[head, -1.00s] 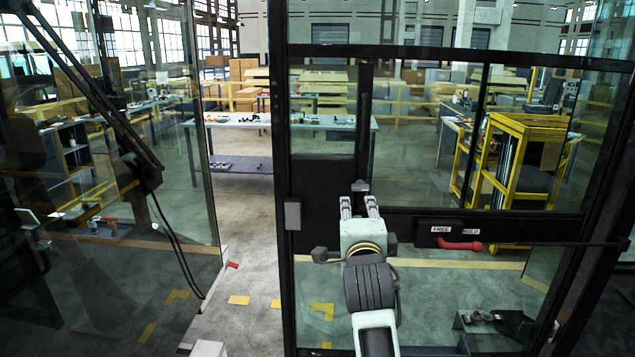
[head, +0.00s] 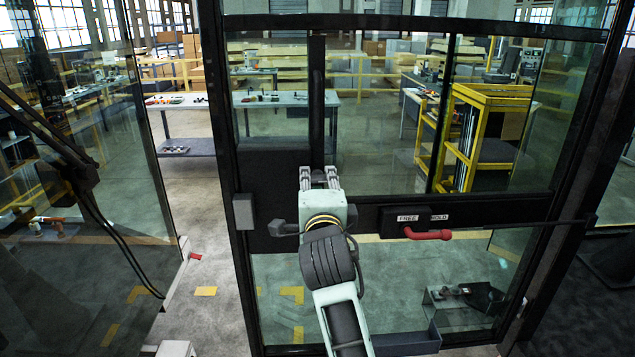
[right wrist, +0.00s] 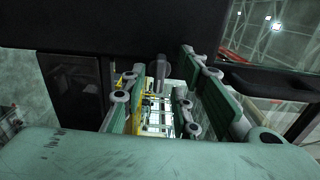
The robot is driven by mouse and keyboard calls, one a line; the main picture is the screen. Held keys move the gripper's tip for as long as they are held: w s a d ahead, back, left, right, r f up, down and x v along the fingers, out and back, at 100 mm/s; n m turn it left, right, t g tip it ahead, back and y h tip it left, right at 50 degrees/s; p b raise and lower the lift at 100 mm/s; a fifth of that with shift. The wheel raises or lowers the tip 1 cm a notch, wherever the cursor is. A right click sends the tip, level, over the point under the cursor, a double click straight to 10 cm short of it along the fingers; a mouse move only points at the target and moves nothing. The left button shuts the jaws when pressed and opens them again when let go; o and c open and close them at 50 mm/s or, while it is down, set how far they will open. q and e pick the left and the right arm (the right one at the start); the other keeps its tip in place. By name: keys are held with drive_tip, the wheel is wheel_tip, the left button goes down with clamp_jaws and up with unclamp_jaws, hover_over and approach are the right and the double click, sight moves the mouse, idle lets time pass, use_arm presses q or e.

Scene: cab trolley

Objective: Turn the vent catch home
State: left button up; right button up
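My right gripper (head: 319,178) is at the black panel of the glazed door, in front of a small dark catch-like knob below the upright window bar. In the right wrist view, its two fingers (right wrist: 162,105) stand apart, with the dark knob (right wrist: 160,72) showing between their tips. I cannot tell whether they touch it. The fingers partly hide the knob in the head view, so its turn is unclear. To the right, a red handle (head: 430,234) lies about level under a black box with FREE and HOLD labels (head: 424,218). My left gripper is not in view.
The black door frame (head: 225,180) and its glass surround my right arm. A grey block (head: 243,210) sits on the frame at left. A thin dark rod (head: 530,223) runs right from the red handle. Beyond the glass are workbenches and a yellow trolley (head: 490,92).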

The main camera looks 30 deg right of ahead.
drive_tip(key=shift+c, duration=2.1)
drive_tip(key=shift+f, duration=0.1)
clamp_jaws()
drive_tip(key=shift+n, duration=0.8)
drive_tip(key=n, duration=1)
drive_tip(key=shift+n, duration=0.3)
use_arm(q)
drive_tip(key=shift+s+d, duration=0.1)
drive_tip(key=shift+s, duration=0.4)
use_arm(e)
drive_tip(key=n, duration=0.5)
drive_tip(key=shift+n, duration=0.3)
